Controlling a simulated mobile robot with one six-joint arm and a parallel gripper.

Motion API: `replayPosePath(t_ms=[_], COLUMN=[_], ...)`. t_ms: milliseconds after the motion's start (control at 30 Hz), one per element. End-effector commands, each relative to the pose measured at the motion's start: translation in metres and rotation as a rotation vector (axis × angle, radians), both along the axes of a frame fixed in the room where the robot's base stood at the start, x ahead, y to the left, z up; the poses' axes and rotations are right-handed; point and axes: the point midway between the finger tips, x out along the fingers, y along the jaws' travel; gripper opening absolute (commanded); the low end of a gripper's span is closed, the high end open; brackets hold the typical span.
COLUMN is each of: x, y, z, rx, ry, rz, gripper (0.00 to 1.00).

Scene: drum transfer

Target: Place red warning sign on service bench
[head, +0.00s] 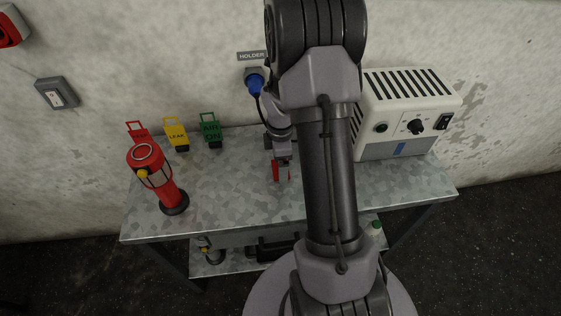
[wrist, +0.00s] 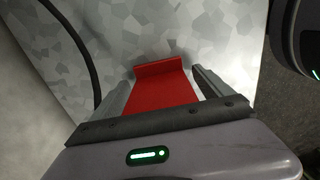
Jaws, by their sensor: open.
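A red bent plate (wrist: 163,90), which looks like the red warning sign, sits between the fingers of my gripper (wrist: 165,92) in the wrist view. Its folded lip is at the far end, against the grey bench top. My gripper is open around it, with a grey finger on each side. In the head view my gripper (head: 281,172) is low over the middle of the service bench (head: 235,190), with the red plate (head: 275,171) at its tips. No lettering shows on the plate. Whether it rests fully on the bench is hard to tell.
A red lantern-like device (head: 156,178) stands at the bench's left, before a red tag (head: 138,132). Yellow (head: 176,134) and green (head: 210,131) tags stand behind. A white machine (head: 405,110) fills the right. A blue plug (head: 254,82) with cable hangs under the HOLDER label.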

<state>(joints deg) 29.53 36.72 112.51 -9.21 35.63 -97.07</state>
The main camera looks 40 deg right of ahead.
Motion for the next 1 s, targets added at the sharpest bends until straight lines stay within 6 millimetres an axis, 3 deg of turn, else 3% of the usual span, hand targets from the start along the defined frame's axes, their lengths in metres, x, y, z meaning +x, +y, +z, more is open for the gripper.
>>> replayPosePath(t_ms=[133,300,500,767,867,933,1000], x=[0.000,0.001,0.000,0.000,0.002,-0.004,-0.023], y=[0.000,0.000,0.000,0.003,0.029,0.069,0.117], z=[0.018,0.070,0.113,0.128,0.164,0.209,0.253], rx=[-0.001,-0.002,-0.001,-0.002,-0.008,0.005,0.057], ry=[-0.001,-0.003,-0.002,-0.005,-0.061,-0.136,-0.218], rz=[0.000,0.000,0.000,-0.011,-0.134,-0.317,-0.540], gripper=[0.90,0.90,0.90,0.90,0.90,0.90,0.90])
